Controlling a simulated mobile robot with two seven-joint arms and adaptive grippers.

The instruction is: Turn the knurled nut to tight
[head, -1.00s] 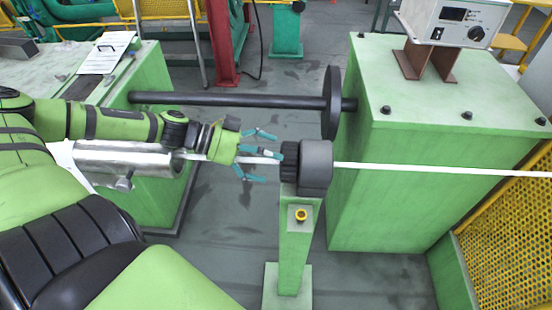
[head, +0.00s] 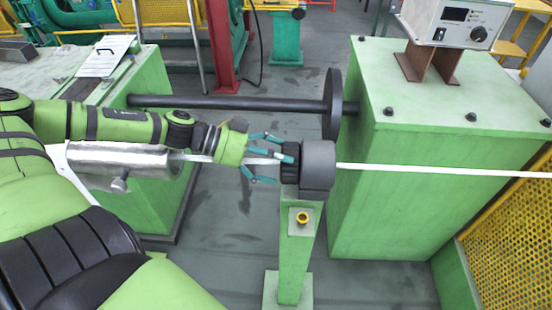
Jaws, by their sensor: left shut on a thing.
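The knurled nut (head: 290,164) is a black ribbed ring on the left face of a dark grey round housing (head: 318,166). The housing sits on top of a narrow green post (head: 296,250). My right gripper is not in view.
A white rod (head: 430,170) runs right from the housing. A silver cylinder (head: 120,160) lies left, under my arm. Behind are a black shaft (head: 230,102) with a disc (head: 333,105) and a large green cabinet (head: 400,210). Yellow mesh (head: 510,230) stands at right.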

